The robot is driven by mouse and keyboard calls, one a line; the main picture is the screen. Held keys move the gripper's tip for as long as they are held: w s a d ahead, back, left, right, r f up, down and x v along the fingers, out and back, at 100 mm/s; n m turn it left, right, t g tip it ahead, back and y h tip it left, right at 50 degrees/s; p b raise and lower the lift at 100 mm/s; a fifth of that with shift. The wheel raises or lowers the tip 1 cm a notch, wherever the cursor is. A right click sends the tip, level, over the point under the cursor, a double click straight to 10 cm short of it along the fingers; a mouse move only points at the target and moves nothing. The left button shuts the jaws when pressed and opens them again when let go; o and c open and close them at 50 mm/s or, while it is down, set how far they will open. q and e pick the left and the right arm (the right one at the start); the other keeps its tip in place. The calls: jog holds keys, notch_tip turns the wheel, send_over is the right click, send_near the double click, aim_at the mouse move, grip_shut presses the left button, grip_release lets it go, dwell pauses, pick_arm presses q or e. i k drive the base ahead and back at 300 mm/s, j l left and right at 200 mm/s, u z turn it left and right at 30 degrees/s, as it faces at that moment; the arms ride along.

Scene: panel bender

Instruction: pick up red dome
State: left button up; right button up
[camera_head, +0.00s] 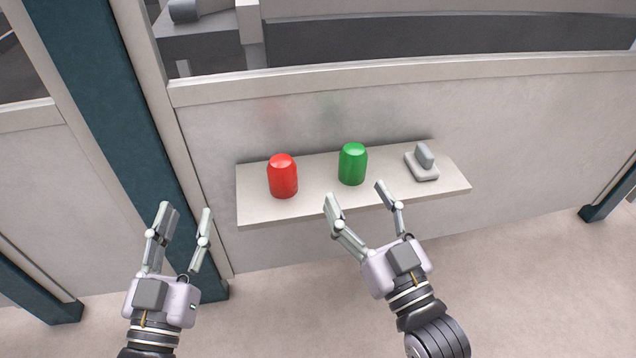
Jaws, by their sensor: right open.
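The red dome (283,177) stands upright on the left part of a pale shelf (320,207) fixed to the wall panel. My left gripper (187,214) is open and empty, to the left of the shelf and apart from the red dome. My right gripper (356,194) is open and empty at the shelf's front edge, right of the red dome and close to the green dome. No gripper touches the red dome.
A green dome (352,164) stands on the middle of the shelf. A grey switch-like block (423,162) sits on its right part. A dark teal post (110,110) rises at the left. The floor (540,290) is clear at the lower right.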

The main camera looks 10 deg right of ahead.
aim_at(281, 169)
jog(key=j+z, duration=0.1)
jog(key=j, duration=1.8)
jog(key=k, duration=0.05)
